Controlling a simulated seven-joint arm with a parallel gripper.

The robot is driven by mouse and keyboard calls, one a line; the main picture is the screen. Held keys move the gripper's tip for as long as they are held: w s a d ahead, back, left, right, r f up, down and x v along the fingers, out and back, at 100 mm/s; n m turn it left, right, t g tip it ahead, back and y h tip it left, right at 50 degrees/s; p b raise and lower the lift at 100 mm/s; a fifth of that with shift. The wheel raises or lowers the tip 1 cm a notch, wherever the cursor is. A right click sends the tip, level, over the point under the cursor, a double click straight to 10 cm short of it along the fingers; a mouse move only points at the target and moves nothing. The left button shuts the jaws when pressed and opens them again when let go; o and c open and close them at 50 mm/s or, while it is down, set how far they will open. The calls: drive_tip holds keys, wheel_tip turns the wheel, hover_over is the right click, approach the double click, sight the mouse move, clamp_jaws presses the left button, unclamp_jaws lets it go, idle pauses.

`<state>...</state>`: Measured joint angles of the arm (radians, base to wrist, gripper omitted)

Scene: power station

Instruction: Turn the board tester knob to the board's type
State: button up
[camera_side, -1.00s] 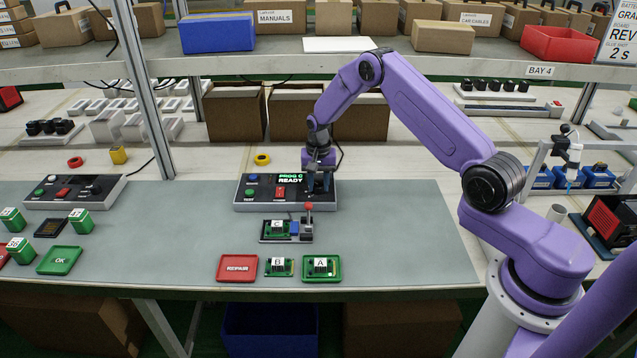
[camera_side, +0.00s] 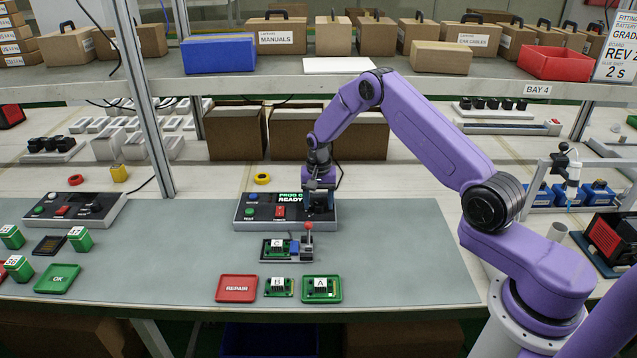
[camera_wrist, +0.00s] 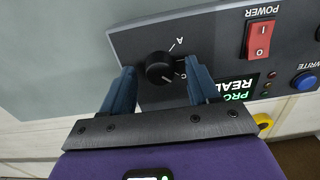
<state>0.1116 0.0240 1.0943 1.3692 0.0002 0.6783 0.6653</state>
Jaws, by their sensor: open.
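The tester box (camera_side: 245,222) stands on the grey mat, and its green display reads "PROG C" and "READY". Its black round knob (camera_wrist: 158,68) shows in the wrist view, with an A mark and another mark, apparently C, beside it. My gripper (camera_side: 318,209) is over the box's right end. In the wrist view its two blue fingers are open on either side of the knob, with gaps showing; the side view hides the knob behind my gripper. A green board labelled C (camera_side: 276,247) sits in the fixture in front of the box.
A red REPAIR tray (camera_side: 237,288), a board labelled B (camera_side: 279,287) and a board labelled A (camera_side: 321,287) on a green tray lie in front. A red-topped lever (camera_side: 308,227) stands at the fixture's right, close below my gripper. The mat's right side is clear.

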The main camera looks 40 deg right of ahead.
sight(318, 205)
wheel_tip(318, 205, up, 17)
idle(0.4)
drive_tip(key=shift+a, duration=0.1)
drive_tip(key=s+a+r+n, duration=0.3)
drive_tip(key=s+a+n, duration=0.2)
drive_tip(key=s+a, duration=0.3)
drive_tip(key=s+a+r+n, duration=0.4)
drive_tip(key=s+a+n, duration=0.1)
drive_tip(key=s+a, duration=0.35)
drive_tip(key=s+d+n, duration=0.2)
drive_tip(key=s+n, duration=0.4)
drive_tip(key=s, duration=0.7)
drive_tip(key=s+d+n, duration=0.1)
drive_tip(key=s+n, duration=0.4)
drive_tip(key=s, duration=0.8)
drive_tip(key=shift+d+f+n, duration=0.35)
drive_tip(key=shift+n, duration=0.05)
